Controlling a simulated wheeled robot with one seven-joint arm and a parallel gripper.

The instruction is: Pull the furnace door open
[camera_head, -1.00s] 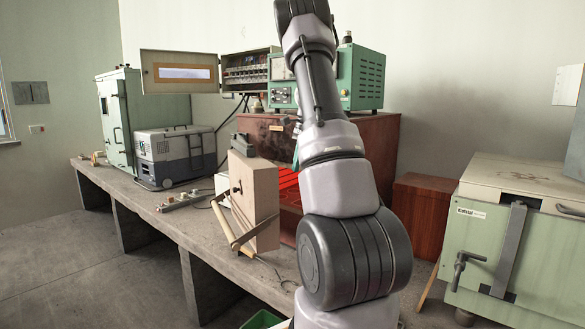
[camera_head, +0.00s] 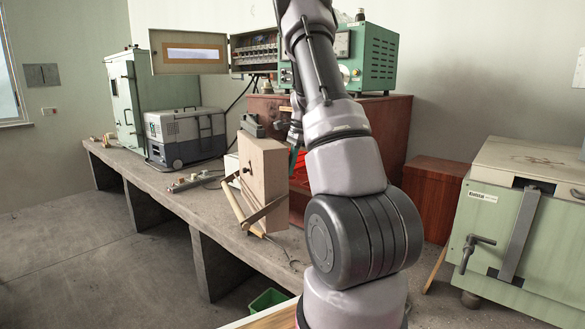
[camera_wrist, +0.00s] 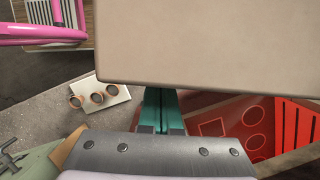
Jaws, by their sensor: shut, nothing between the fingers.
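A thick beige slab (camera_head: 268,172), which looks like the furnace door, stands upright on the bench, swung out from a red-lit opening (camera_head: 299,170). A pale bar handle (camera_head: 236,204) is on its left face. In the wrist view the slab (camera_wrist: 210,45) fills the upper right. My gripper (camera_wrist: 160,100) has teal fingers, shut and empty, with the tips at or just under the slab's lower edge in that view; I cannot tell whether they touch it. In the head view the gripper (camera_head: 297,153) is mostly hidden, on the slab's right side.
A grey cooler-like case (camera_head: 185,138) and a green cabinet (camera_head: 122,100) stand on the bench (camera_head: 170,200) to the left. A green unit (camera_head: 376,60) sits on a reddish-brown cabinet (camera_head: 388,125). A pale green chest (camera_head: 490,230) stands at right. A green bin (camera_head: 268,300) is below the bench.

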